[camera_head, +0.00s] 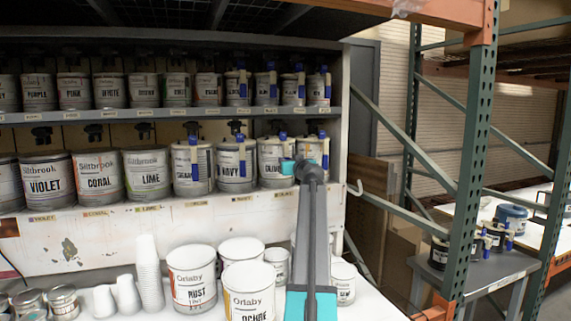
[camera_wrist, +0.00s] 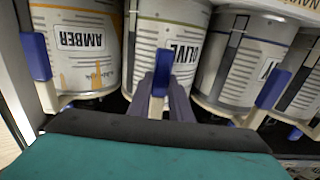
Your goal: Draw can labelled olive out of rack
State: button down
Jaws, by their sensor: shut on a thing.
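The can labelled olive (camera_wrist: 178,42) is a pale can with a blue handle-like tab (camera_wrist: 162,72) on its front, in the middle of the wrist view. My gripper (camera_wrist: 160,98) is shut on that blue tab, its dark fingers on either side. In the head view my gripper (camera_head: 288,167) reaches to the front of the lower shelf near its right end, at a can (camera_head: 270,158) whose label is too small to read surely. The can still stands in the row, upright. The gripper and arm hide part of its right side.
The amber can (camera_wrist: 85,45) is close on one side of the olive can, another can (camera_wrist: 238,60) close on the other. Tubs (camera_head: 193,280) and stacked white cups (camera_head: 149,272) stand on the counter below.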

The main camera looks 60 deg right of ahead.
jog(key=shift+r, duration=0.3)
dwell(0.5)
